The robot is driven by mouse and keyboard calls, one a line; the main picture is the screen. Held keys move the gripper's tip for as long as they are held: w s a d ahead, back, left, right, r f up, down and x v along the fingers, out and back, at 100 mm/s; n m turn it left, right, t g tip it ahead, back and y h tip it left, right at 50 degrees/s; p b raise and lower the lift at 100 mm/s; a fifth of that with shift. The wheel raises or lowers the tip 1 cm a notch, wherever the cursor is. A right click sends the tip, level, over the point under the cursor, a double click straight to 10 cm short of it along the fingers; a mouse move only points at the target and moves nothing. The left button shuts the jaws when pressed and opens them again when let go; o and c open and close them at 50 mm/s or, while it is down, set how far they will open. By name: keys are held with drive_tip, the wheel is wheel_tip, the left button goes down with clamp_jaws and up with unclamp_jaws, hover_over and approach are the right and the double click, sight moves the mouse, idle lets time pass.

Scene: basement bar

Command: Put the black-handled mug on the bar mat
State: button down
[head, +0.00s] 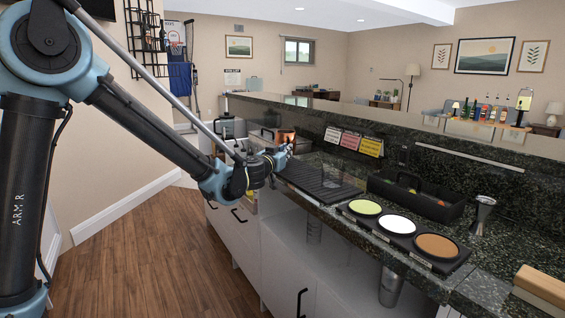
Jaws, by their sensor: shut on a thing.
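My gripper (284,154) is at the end of my arm, over the counter near the left end of the black bar mat (322,182). It is small in the view and shut on a copper-coloured mug (287,136), which shows just above and behind the fingers. The mug's handle cannot be made out, and its lower part is hidden by the gripper.
A black caddy (416,197) stands right of the mat. A tray with green, white and orange discs (398,225) lies in front of it. A metal jigger (482,214) stands farther right. Small coloured signs (351,140) stand behind the mat. A raised granite ledge runs along the back.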

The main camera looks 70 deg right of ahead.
sight(285, 172)
drive_tip(key=shift+f, duration=1.9)
drive_tip(key=shift+f, duration=0.1)
drive_tip(key=c, duration=1.7)
unclamp_jaws()
drive_tip(key=shift+a, duration=0.1)
drive_tip(key=a, duration=0.4)
drive_tip(key=w+a, duration=0.1)
drive_tip(key=a, duration=0.6)
drive_tip(key=shift+w+a, duration=0.2)
drive_tip(key=shift+a, duration=0.15)
